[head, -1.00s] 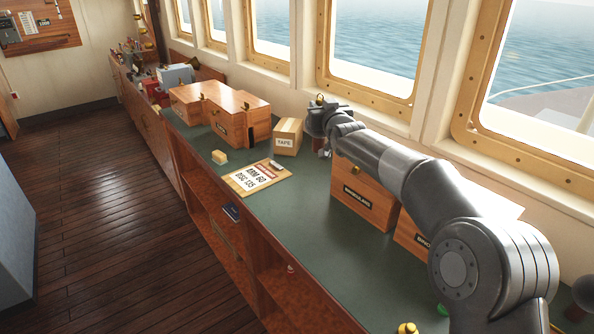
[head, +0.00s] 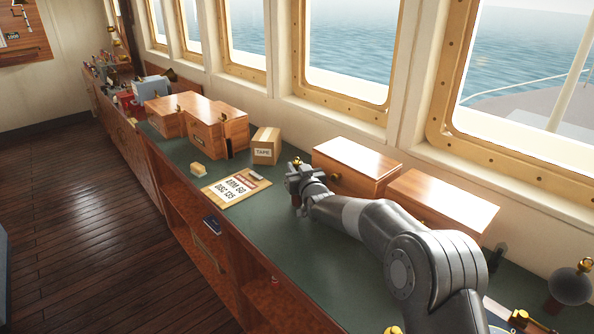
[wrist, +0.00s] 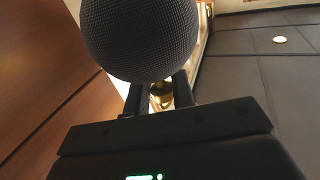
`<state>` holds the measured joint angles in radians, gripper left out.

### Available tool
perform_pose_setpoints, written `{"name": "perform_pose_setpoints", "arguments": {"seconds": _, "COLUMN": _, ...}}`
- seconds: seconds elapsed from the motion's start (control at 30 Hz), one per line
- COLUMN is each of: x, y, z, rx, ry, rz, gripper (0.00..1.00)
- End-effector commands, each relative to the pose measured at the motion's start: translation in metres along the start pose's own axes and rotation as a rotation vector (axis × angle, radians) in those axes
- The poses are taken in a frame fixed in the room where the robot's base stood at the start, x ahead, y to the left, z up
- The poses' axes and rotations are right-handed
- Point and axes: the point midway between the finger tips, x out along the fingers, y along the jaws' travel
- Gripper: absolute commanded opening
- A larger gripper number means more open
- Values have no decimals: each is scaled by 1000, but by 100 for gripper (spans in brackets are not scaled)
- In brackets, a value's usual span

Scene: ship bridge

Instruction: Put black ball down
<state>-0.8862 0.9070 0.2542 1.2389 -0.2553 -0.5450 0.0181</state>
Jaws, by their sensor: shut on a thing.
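The black ball (wrist: 140,38), dark with a fine mesh-like surface, fills the top of the wrist view. It sits at the tips of my gripper's two fingers (wrist: 160,92), with a brass piece showing between them. In the head view my gripper (head: 304,178) is over the green counter (head: 262,228), left of the nearer wooden boxes. A small brass tip shows above it and a reddish-brown bit below. The ball's outline is hard to make out there, and I cannot tell whether anything touches the counter.
Two wooden boxes (head: 352,160) (head: 440,200) stand by the windows. A tape carton (head: 266,146), a clipboard (head: 236,187) and a small yellowish block (head: 198,169) lie beyond. Another dark ball with a brass top (head: 571,287) stands at far right. Counter left of my arm is clear.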

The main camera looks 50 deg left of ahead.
Motion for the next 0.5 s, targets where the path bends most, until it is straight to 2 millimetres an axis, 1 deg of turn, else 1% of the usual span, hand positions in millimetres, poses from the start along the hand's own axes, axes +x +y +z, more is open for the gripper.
{"name": "perform_pose_setpoints", "arguments": {"seconds": 0.03, "x": 0, "y": 0, "z": 5, "rx": 0, "ry": -1, "rz": 0, "gripper": 0}}
{"name": "perform_pose_setpoints", "arguments": {"seconds": 0.07, "x": 0, "y": 0, "z": 6, "rx": 0, "ry": 0, "rz": 0, "gripper": 0}}
{"name": "perform_pose_setpoints", "arguments": {"seconds": 0.27, "x": 0, "y": 0, "z": 6, "rx": 0, "ry": 1, "rz": 0, "gripper": 0}}
{"name": "perform_pose_setpoints", "arguments": {"seconds": 0.4, "x": 0, "y": 0, "z": 9, "rx": 0, "ry": 1, "rz": 0, "gripper": 0}}
{"name": "perform_pose_setpoints", "arguments": {"seconds": 0.43, "x": 0, "y": 0, "z": 9, "rx": 0, "ry": 1, "rz": 0, "gripper": 24}}
{"name": "perform_pose_setpoints", "arguments": {"seconds": 0.5, "x": 0, "y": 0, "z": 9, "rx": 0, "ry": 1, "rz": 0, "gripper": 30}}
